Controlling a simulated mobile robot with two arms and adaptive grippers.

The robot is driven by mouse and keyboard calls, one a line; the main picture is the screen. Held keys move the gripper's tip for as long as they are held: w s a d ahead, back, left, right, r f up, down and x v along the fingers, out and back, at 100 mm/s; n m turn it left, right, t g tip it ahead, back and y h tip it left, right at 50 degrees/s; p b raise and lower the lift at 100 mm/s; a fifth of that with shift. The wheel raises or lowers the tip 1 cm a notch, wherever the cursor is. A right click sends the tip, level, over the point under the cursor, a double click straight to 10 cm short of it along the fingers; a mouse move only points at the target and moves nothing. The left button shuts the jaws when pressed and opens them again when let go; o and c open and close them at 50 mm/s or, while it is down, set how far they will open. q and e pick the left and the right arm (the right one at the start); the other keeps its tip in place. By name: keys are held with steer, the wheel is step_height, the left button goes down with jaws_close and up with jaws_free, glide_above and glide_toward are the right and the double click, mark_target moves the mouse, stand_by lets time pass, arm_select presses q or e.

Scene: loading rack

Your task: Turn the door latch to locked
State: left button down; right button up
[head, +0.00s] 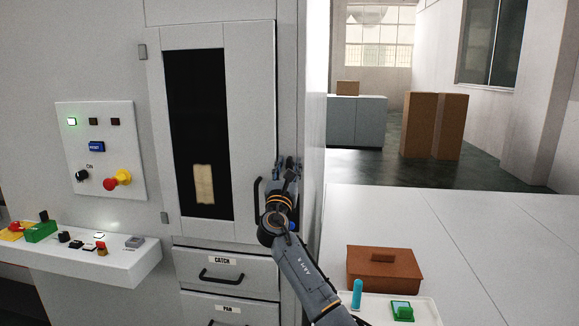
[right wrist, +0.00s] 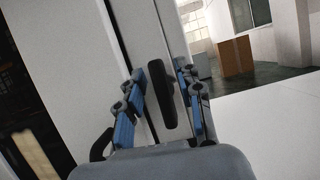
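The door latch (right wrist: 162,83) is a dark upright bar on the frame beside the cabinet door, seen in the right wrist view. In the head view my right gripper hides it. My right gripper (head: 287,163) is at the door's right edge. In the right wrist view its blue-padded fingers (right wrist: 160,108) are apart, one on each side of the latch, with gaps showing. The cabinet door (head: 249,90) looks closed and has a dark window. Its black curved handle (head: 257,200) is just left of my gripper and shows at the wrist view's lower left (right wrist: 101,146). My left gripper is not in view.
Below the door are a CATCH drawer (head: 225,275) and a PAN drawer. A control panel (head: 100,148) and a button shelf (head: 115,262) are at left. A white table (head: 465,235) at right holds a brown lidded box (head: 384,269) and a tray (head: 426,314).

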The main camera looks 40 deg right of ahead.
jaws_close()
steer(key=shift+f, duration=0.1)
